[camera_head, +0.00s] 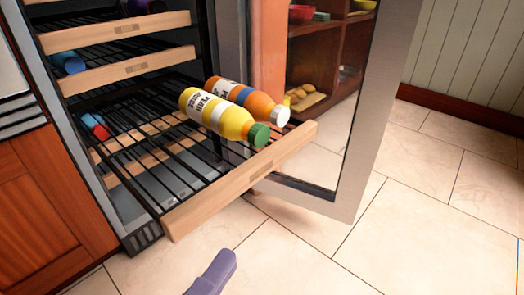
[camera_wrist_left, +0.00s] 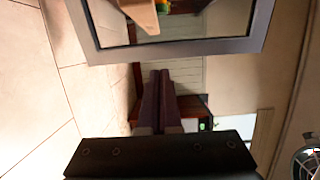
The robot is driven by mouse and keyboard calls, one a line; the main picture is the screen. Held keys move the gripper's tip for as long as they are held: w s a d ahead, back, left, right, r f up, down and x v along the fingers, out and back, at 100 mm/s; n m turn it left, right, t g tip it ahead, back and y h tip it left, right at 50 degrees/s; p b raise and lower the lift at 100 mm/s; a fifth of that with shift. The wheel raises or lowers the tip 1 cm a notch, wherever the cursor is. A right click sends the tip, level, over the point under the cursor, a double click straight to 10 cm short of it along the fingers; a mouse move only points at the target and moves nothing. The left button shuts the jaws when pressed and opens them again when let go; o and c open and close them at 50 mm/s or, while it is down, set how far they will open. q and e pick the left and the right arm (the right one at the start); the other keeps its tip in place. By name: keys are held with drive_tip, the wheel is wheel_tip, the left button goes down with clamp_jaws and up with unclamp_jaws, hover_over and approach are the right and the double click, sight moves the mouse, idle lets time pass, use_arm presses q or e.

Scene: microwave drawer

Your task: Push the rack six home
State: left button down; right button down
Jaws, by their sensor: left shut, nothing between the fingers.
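A wire rack with a pale wooden front (camera_head: 240,180) is pulled well out of the open wine cooler. A yellow bottle with a green cap (camera_head: 215,114) and an orange bottle with a white cap (camera_head: 247,100) lie on it. My left gripper (camera_head: 226,262) is below and in front of the rack, apart from it, over the tiled floor. Its purple fingers are shut together with nothing between them, as the left wrist view (camera_wrist_left: 161,80) shows. A corner of wood, likely the rack front (camera_wrist_left: 140,12), shows at the top of that view. My right gripper is not in view.
The cooler's glass door (camera_head: 350,130) stands open to the right of the rack. Upper racks (camera_head: 125,70) sit farther in, one holding a blue item (camera_head: 68,62). A wooden cabinet (camera_head: 45,200) stands at left. Tiled floor (camera_head: 330,255) in front is clear.

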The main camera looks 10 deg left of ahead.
sight(240, 193)
use_arm(q)
drive_tip(key=w+b, duration=0.1)
drive_tip(key=w, duration=0.2)
drive_tip(key=w+b, duration=0.1)
drive_tip(key=w, duration=0.3)
drive_tip(key=w+b, duration=0.2)
drive_tip(key=w, duration=0.2)
drive_tip(key=shift+w+d, duration=0.1)
drive_tip(key=shift+d, duration=0.15)
drive_tip(key=shift+d, duration=0.1)
